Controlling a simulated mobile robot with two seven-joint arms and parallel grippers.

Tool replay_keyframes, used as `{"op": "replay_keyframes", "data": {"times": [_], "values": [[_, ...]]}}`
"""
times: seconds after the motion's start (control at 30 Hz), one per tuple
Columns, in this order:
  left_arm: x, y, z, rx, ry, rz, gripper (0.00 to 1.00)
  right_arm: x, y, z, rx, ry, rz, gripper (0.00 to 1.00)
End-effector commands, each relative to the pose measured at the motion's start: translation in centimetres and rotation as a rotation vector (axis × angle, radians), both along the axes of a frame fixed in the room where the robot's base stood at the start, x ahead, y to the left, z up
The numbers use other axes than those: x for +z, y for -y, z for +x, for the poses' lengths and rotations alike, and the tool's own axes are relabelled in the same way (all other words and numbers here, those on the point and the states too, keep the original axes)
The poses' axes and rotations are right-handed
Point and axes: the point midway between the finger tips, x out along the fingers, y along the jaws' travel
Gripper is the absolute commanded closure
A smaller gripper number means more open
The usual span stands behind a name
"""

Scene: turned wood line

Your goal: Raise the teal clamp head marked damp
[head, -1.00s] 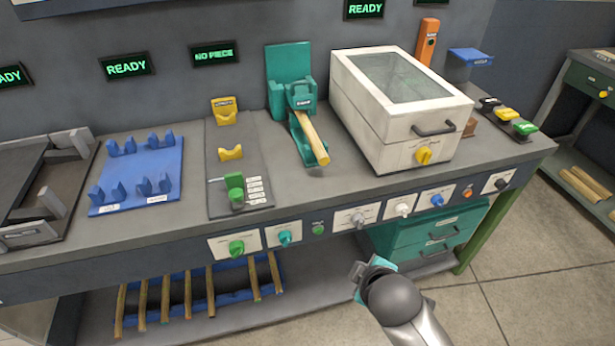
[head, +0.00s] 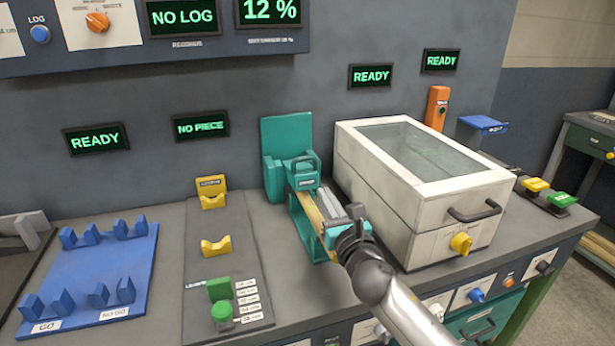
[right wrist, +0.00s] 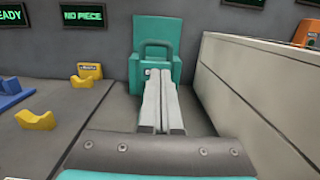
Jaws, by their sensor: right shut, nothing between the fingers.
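The teal clamp head (head: 303,172) stands at the front of a teal stand (head: 286,140), with an arched handle on top and a small label too blurred to read. A wooden strip (head: 311,208) comes out from under it along a teal cradle (head: 300,222). My right gripper (head: 326,198) is shut and empty, its fingers pointing at the clamp head from the front. In the right wrist view the closed fingers (right wrist: 157,78) hide the clamp head's lower front; its handle (right wrist: 156,45) shows above them. I cannot tell whether they touch it. My left gripper is not in view.
A white glass-topped box (head: 420,190) stands close on the right. On the left are a grey plate (head: 222,265) with yellow rests (head: 216,246) and a green stop (head: 220,290), and a blue rack (head: 85,270). A screen (head: 200,125) reads "NO PIECE".

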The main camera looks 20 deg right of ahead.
Motion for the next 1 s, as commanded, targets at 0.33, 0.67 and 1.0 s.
{"op": "replay_keyframes", "data": {"times": [0.33, 0.67, 1.0], "values": [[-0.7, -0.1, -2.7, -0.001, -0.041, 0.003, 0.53, 0.3, 0.0, 3.4, 0.000, 0.002, -0.002, 1.00], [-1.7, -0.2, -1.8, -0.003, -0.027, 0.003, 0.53, 0.7, -0.1, 7.9, -0.001, 0.001, 0.000, 1.00], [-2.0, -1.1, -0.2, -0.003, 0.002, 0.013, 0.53, 0.9, -0.2, 9.9, 0.000, 0.000, 0.000, 1.00]]}}
